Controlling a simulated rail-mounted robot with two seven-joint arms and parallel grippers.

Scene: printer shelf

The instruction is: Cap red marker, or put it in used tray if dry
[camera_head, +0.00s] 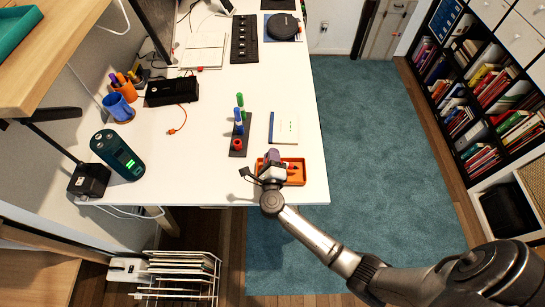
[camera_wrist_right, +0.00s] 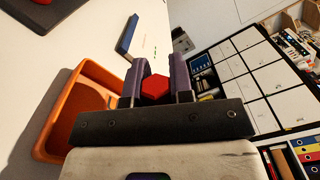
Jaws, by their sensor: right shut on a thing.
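My right gripper (camera_head: 274,157) is over the left part of an orange tray (camera_head: 302,180) at the table's near right edge. In the wrist view its two purple fingers (camera_wrist_right: 157,86) are shut on a red piece, which I take to be the red marker (camera_wrist_right: 155,88); only a short, blunt part shows between them. Whether it has a cap, I cannot tell. A dark marker stand (camera_head: 238,153) is to the left of the tray. It holds upright blue (camera_head: 239,115) and green (camera_head: 241,100) markers and a low red piece (camera_head: 237,144) at its near end. My left gripper is not in view.
A white notepad (camera_head: 286,128) with a blue edge lies behind the tray.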

